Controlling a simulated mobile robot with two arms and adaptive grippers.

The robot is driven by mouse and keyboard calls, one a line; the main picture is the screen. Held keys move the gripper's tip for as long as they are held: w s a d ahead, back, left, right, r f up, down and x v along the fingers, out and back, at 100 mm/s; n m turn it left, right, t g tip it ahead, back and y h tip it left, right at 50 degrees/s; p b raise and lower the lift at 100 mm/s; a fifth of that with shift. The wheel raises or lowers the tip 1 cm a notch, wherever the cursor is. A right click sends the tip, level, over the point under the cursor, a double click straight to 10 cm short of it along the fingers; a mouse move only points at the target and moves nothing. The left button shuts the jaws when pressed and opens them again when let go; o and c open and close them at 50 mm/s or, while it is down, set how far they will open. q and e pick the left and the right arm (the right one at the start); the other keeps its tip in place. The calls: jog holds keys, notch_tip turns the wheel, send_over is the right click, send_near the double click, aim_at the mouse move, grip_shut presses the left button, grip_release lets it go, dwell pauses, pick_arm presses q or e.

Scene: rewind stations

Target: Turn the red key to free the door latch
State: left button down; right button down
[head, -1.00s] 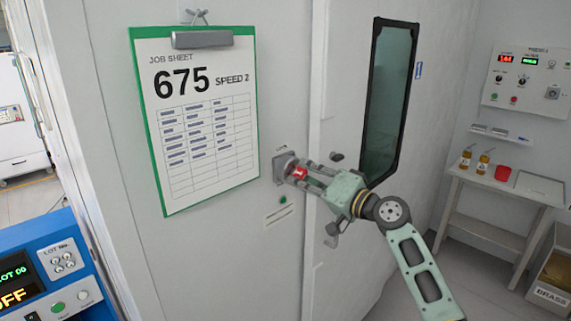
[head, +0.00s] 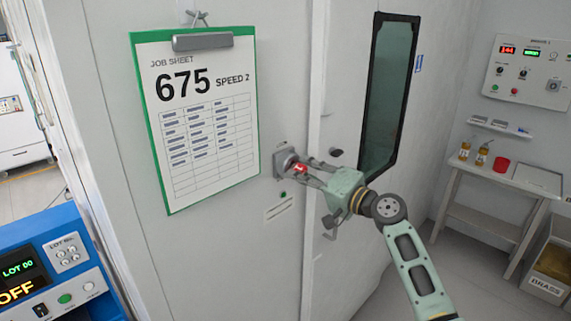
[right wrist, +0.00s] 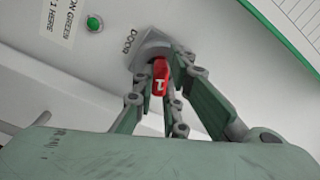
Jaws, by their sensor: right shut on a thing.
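The red key (head: 300,168) sits in a grey lock plate (head: 284,160) on the white wall beside the door. It also shows in the right wrist view (right wrist: 160,78), with a white mark on its face. My right gripper (head: 308,170) is shut on the key, with fingers on both sides of it. The door (head: 345,60) with a dark window stands to the right and looks shut. A dark knob (head: 336,153) shows above my right gripper. My left gripper is out of view.
A green light (head: 283,194) and a label are below the lock. A job sheet clipboard (head: 205,120) hangs left of it. A blue control box (head: 50,270) is at lower left. A small table (head: 500,188) with bottles and a red cup stands at right.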

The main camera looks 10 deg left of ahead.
jog(key=shift+m+p, duration=1.7)
jog(key=shift+m, duration=0.1)
jog(key=m, duration=0.2)
jog(key=shift+m, duration=0.3)
jog(key=c, duration=1.7)
grip_release()
jog(key=shift+a, duration=0.1)
